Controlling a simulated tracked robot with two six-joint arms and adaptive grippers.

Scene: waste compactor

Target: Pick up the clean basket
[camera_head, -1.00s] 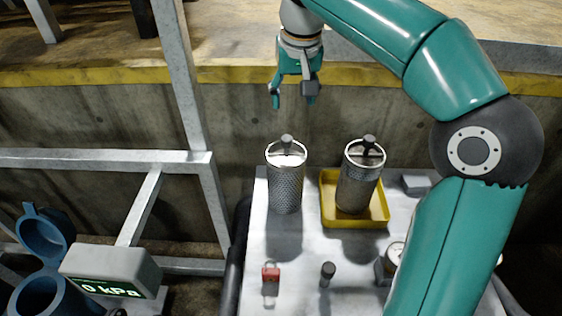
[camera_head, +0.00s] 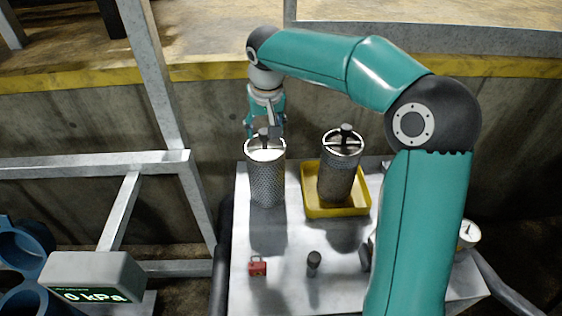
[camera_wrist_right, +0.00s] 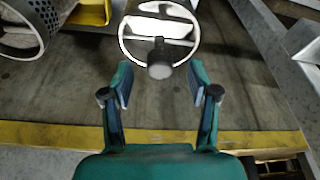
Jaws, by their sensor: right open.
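The left perforated metal basket (camera_head: 267,183), the brighter of two, stands upright on the metal table. Its round rim and dark knob show in the right wrist view (camera_wrist_right: 160,60). The other basket (camera_head: 336,180) looks darker and stands in a yellow tray (camera_head: 320,211); which one is clean is not labelled, though the left one looks cleaner. My right gripper (camera_head: 263,130) is open and empty at the left basket's knob. In the wrist view the knob appears just ahead of and between the spread fingers (camera_wrist_right: 160,84); they do not grip it. My left gripper is not in view.
A red padlock (camera_head: 257,266) and a small dark knob (camera_head: 313,263) are at the table's front. A gauge (camera_head: 468,234) is at the right. A grey display (camera_head: 97,277) reads 0 kPa at lower left. Metal framing (camera_head: 150,80) rises left of the table (camera_head: 285,290).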

